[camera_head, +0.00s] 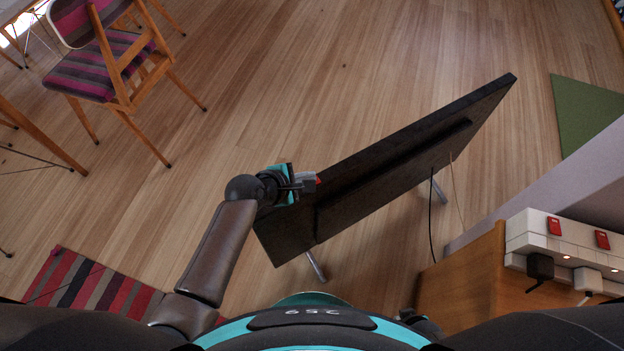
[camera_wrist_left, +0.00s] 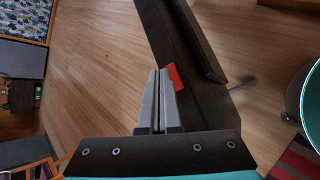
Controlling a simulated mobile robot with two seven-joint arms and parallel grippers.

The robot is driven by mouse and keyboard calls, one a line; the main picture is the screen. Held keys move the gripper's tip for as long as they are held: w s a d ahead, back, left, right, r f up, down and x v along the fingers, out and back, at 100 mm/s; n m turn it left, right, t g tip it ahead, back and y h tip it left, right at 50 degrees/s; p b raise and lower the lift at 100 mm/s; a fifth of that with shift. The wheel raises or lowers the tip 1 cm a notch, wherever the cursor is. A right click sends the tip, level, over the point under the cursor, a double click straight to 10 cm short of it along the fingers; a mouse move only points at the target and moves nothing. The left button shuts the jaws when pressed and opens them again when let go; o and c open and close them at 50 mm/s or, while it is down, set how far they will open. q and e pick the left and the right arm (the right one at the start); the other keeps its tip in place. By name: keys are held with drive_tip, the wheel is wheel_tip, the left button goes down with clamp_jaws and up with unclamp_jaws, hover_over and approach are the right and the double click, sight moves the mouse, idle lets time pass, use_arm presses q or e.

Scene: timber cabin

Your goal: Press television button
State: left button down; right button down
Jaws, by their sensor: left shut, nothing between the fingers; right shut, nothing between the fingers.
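The television (camera_head: 390,170) is a thin dark panel, seen from above and from its back side, standing on metal legs. It also shows in the left wrist view (camera_wrist_left: 178,38). A small red button (camera_head: 318,181) sits at its edge near my gripper, and it shows in the left wrist view (camera_wrist_left: 175,77). My left gripper (camera_head: 312,185) is shut and empty, its fingertips (camera_wrist_left: 160,73) right beside the red button. I cannot tell whether they touch it. My right gripper is not in view.
A wooden cabinet (camera_head: 460,285) with a white power strip (camera_head: 570,241) and plugs stands at the lower right. Cables hang behind the television. A striped chair (camera_head: 98,65) stands at the upper left, a striped rug (camera_head: 90,290) at the lower left. The middle floor is clear.

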use_arm(q)
drive_tip(key=shift+f, duration=0.1)
use_arm(e)
drive_tip(key=shift+d, duration=0.3)
